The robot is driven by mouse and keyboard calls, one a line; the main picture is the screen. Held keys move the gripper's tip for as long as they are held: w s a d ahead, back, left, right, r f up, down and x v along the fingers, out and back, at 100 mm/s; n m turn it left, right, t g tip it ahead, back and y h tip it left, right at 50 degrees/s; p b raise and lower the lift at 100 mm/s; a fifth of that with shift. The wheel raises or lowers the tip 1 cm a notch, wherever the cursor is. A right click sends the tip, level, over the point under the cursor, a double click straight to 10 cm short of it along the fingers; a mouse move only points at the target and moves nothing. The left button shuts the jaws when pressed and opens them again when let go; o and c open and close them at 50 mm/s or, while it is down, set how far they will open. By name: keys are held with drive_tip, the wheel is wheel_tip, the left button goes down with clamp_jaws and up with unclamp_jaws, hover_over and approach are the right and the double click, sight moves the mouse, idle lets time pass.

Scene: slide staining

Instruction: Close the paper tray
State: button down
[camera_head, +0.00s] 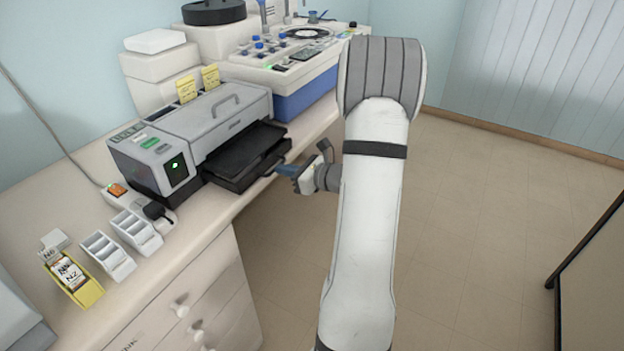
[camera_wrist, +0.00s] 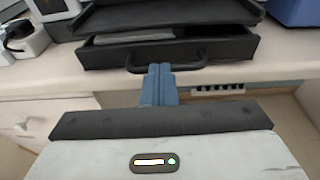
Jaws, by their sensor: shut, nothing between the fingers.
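The grey printer (camera_head: 205,125) stands on the counter. Its black paper tray (camera_head: 250,178) sticks out from the front, below a black output shelf (camera_head: 243,147). In the wrist view the paper tray (camera_wrist: 225,50) is pulled out, with light paper visible inside and a black handle (camera_wrist: 190,58) on its front. My gripper (camera_head: 277,170) is at the tray front, its blue fingers pointing at it. In the wrist view my shut blue fingers (camera_wrist: 160,72) are at the handle, overlapping its lower middle. I cannot tell whether they touch it.
A power strip (camera_head: 118,192), white slide racks (camera_head: 136,232) and a yellow box (camera_head: 75,282) stand left of the printer. A blue-and-white machine (camera_head: 295,75) stands to the right. The counter edge runs below the tray, with drawers (camera_head: 185,305) underneath.

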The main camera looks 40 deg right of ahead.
drive_tip(key=v, duration=1.4)
drive_tip(key=shift+a, duration=0.1)
